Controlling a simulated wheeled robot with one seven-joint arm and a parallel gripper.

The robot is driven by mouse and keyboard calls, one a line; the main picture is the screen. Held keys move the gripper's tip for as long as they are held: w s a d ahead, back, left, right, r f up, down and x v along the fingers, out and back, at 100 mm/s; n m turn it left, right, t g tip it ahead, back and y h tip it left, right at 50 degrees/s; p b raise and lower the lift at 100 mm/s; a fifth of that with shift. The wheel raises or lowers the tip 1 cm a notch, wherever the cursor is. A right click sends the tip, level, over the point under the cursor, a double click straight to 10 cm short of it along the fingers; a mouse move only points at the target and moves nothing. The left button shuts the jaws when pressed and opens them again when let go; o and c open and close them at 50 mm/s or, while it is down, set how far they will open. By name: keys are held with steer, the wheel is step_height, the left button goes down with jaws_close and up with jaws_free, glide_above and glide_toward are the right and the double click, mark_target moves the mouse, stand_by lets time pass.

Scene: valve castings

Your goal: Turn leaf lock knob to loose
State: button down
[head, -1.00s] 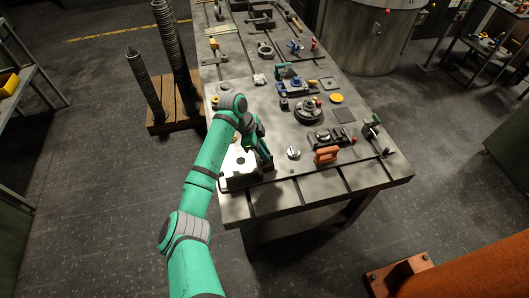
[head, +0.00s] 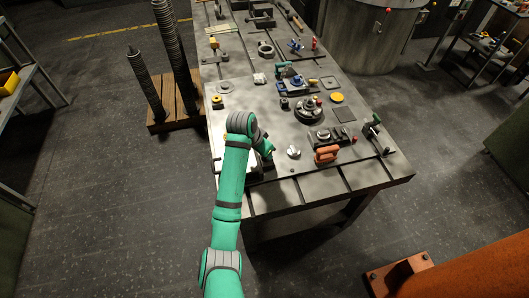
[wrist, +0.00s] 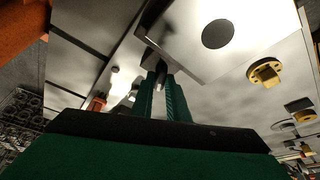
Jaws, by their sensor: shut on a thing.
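My gripper (wrist: 167,92) points at the edge of a pale plate (wrist: 200,42) with a dark round hole. Its two green fingers are close together and shut on a small dark knob-like piece (wrist: 163,68) at the plate's edge, which I take to be the leaf lock knob. The fingers cover much of it, so its turn position cannot be told. In the head view, my gripper (head: 266,152) is at the right side of the pale plate (head: 219,140), and my arm hides most of the plate and the knob.
A silver knob-like part (head: 293,152) and an orange block (head: 326,155) stand close to the right of my gripper on the slotted table (head: 300,200). A yellow flanged piece (wrist: 265,72) lies beyond the plate in the wrist view. The table's front edge is near.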

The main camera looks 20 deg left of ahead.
steer(key=n, duration=0.1)
steer(key=n+y, duration=0.1)
steer(key=n, duration=0.1)
steer(key=n+y, duration=0.1)
steer(key=n, duration=0.1)
steer(key=shift+d, duration=0.3)
steer(key=shift+n+y, duration=1)
steer(key=shift+n, duration=1.4)
steer(key=c, duration=1.7)
jaws_free()
steer(key=shift+w, duration=0.1)
